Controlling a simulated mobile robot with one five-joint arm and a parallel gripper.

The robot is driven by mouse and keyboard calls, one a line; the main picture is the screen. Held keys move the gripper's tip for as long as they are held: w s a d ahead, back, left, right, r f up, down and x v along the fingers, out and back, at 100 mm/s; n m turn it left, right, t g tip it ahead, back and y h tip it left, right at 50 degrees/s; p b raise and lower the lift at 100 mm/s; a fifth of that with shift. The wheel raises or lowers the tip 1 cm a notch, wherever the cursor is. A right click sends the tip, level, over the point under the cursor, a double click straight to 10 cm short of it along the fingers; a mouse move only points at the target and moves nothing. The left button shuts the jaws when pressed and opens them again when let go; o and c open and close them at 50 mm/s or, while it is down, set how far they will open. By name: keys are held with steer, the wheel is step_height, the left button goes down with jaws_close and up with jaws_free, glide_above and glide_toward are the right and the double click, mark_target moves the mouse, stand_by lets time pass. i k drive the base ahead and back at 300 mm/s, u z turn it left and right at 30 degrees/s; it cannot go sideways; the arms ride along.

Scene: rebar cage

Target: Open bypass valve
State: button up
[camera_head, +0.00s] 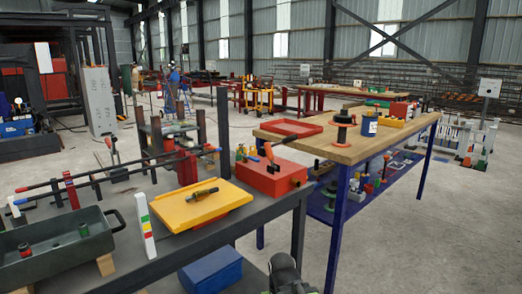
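A red box (270,180) stands at the right end of the dark workbench. A lever with a dark and orange-red handle (268,153) rises from its top, and a dark fitting sticks out of its right side. Small green and yellow fittings (241,154) stand just behind it. No label shows which part is the bypass valve, and I cannot tell whether it is open or shut. A dark rounded piece at the bottom edge, right of centre, appears to be part of my arm. My gripper's fingers are not visible.
A yellow plate (200,205) with a small tool lies left of the red box. A dark green tray (60,246) and long dark bars sit further left. A wooden-topped blue table (352,150) stands close on the right. Concrete floor is clear at the right.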

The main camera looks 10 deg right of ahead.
mark_target(250, 158)
steer(key=z, duration=0.8)
steer(key=k, duration=0.85)
steer(key=u, duration=0.65)
steer(key=i, duration=1)
